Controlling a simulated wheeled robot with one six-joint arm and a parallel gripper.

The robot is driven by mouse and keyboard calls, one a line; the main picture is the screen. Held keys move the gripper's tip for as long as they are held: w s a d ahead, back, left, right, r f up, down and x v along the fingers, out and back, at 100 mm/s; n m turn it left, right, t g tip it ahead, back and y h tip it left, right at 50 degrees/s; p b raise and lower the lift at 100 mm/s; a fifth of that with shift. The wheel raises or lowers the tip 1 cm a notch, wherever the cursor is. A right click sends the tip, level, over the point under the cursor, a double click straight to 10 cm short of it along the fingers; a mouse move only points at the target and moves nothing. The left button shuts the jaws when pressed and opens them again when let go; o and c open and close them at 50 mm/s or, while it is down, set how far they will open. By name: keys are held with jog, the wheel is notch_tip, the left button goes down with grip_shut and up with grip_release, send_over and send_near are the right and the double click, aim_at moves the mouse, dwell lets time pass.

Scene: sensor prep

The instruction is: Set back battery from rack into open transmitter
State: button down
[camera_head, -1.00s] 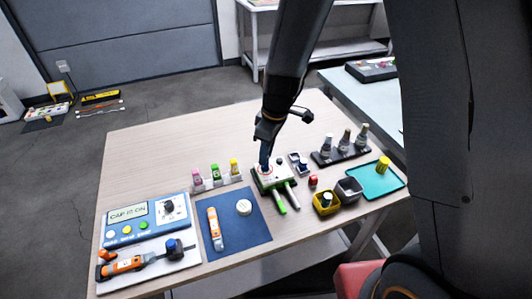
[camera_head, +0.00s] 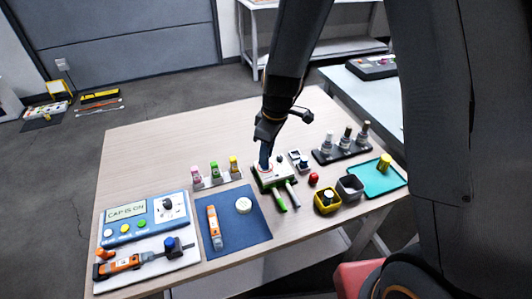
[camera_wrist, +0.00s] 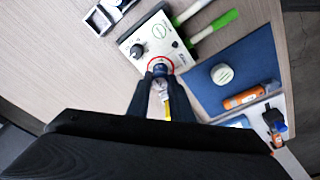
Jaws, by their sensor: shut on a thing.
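A small open case (camera_head: 299,161), possibly the transmitter, lies just right of the box, dark compartments showing. A dark rack (camera_head: 338,154) at the back right holds three upright grey cylinders (camera_head: 345,138); I cannot tell whether they are batteries.
A blue mat (camera_head: 232,228) holds an orange device (camera_head: 215,228) and a round white lid (camera_head: 243,205). Yellow (camera_head: 327,203) and grey (camera_head: 349,188) bins and a teal tray (camera_head: 381,184) stand right.

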jog(key=shift+f+b, duration=0.6)
jog(key=shift+f, duration=0.05)
dwell(0.3)
jog(key=c, duration=1.3)
grip_release()
jog(key=shift+r+p, duration=0.45)
jog(key=shift+r, duration=0.25)
jog(key=shift+r+p, duration=2.05)
jog(key=shift+r, duration=0.9)
jog(key=s+d+r+m, duration=0.3)
jog(key=s+d+m, duration=0.1)
jog(key=s, duration=0.1)
jog(key=s+d+r+m+h, duration=0.1)
jog(key=s+d+r+m, duration=0.1)
jog(key=s+d+m, duration=0.2)
jog(key=s+d+r+m, duration=0.3)
jog(key=s+d+m, duration=0.1)
jog(key=s+d, duration=0.2)
jog(key=shift+d+r+t+h, duration=0.25)
jog(key=shift+r+t+h, duration=0.05)
jog(key=shift+r, duration=0.05)
